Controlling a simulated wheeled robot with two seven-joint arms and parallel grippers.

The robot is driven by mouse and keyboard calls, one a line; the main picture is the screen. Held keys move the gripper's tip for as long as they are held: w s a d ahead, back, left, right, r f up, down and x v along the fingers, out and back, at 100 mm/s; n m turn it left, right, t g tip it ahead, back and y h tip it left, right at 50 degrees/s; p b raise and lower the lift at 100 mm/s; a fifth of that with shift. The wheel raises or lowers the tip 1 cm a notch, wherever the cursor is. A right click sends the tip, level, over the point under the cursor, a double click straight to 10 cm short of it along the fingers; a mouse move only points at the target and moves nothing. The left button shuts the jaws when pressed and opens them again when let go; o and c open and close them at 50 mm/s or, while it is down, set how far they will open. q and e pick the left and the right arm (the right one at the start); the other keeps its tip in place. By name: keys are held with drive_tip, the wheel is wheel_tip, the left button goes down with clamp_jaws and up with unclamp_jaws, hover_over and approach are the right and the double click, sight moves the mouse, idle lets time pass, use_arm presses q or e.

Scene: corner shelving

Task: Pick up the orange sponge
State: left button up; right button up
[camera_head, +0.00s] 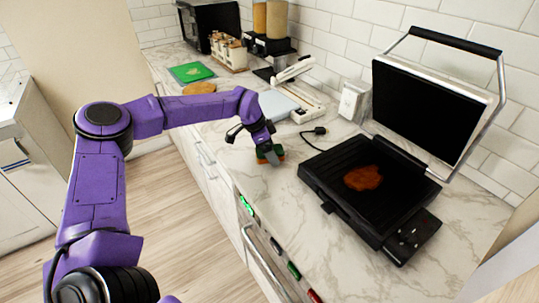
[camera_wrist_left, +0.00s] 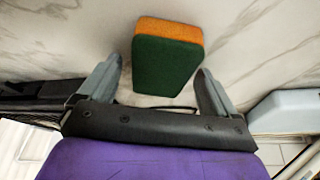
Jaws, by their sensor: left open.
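The sponge (camera_wrist_left: 167,57) lies on the marble counter, with an orange layer and a dark green layer. In the left wrist view it sits just beyond and between the fingertips of my left gripper (camera_wrist_left: 160,75). The gripper is open, with one finger on each side and nothing held. In the head view my left gripper (camera_head: 269,157) is low over the counter and partly hides the sponge (camera_head: 277,152). My right gripper is not seen.
An open contact grill (camera_head: 330,170) with a brown piece of food (camera_head: 363,178) stands right of the sponge. A plug with a cord (camera_head: 318,131) lies behind. A green cutting board (camera_head: 192,72) is farther back. The counter's front edge is close to the sponge.

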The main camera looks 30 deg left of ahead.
use_arm(q)
drive_tip(key=c, duration=1.1)
drive_tip(key=shift+c, duration=0.3)
